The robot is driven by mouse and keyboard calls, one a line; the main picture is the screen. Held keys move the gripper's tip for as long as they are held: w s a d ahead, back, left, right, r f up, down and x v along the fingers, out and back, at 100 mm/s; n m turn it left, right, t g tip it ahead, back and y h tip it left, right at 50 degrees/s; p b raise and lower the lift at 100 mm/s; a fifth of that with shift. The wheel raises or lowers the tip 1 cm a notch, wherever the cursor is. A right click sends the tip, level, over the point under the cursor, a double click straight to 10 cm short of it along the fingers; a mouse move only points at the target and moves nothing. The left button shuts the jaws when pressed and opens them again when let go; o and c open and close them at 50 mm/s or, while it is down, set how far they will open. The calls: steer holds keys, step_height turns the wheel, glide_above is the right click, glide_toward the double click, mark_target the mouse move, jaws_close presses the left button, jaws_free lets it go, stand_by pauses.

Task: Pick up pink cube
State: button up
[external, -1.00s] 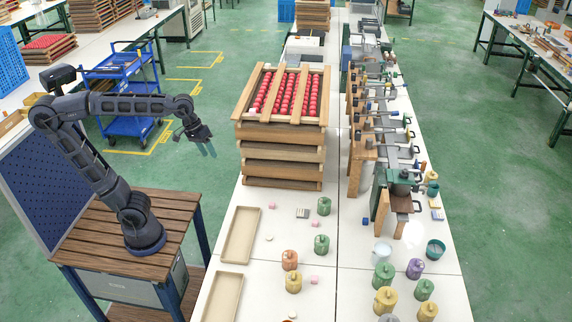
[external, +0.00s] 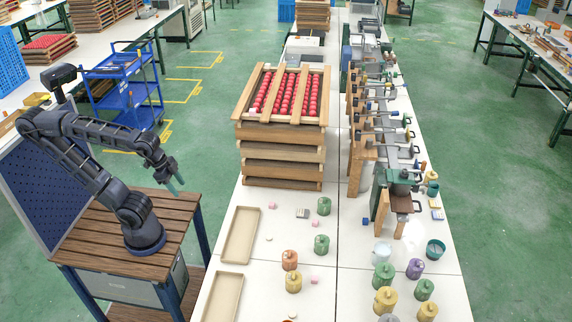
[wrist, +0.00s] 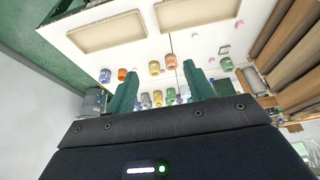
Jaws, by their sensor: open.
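Several small pink cubes lie on the white table: one (external: 272,206) right of the upper shallow tray, one (external: 315,223) near the green jars, and one (external: 314,279) beside the yellow jar. Which one the task means cannot be told. A pink cube also shows at the upper right of the wrist view (wrist: 240,25). My gripper (external: 176,183) is open and empty, left of the table and well apart from the cubes. Its two green fingers (wrist: 160,85) stand apart in the wrist view, with table and jars seen beyond them.
Two shallow beige trays (external: 228,235) (external: 208,297) lie along the table's left edge. Green (external: 322,245), orange (external: 290,261) and yellow (external: 293,283) jars stand near the cubes. A grey block (external: 302,213) lies nearby. Stacked wooden trays (external: 280,157) rise behind.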

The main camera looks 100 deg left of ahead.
steer(key=w+a+f+y, duration=0.1)
steer(key=w+a, duration=0.2)
steer(key=w, duration=0.3)
steer(key=w+a+f, duration=0.2)
steer(key=w, duration=0.3)
steer(key=m+h, duration=0.1)
glide_above(271, 203)
steer(key=s, duration=0.2)
steer(key=f, duration=3.5)
steer(key=shift+w+a, duration=0.1)
steer(key=shift+a, duration=0.3)
steer(key=shift+d+x, duration=0.25)
steer(key=shift+x, duration=1)
steer(key=shift+d+x, duration=0.2)
steer(key=shift+x, duration=1.1)
steer(key=shift+c, duration=0.2)
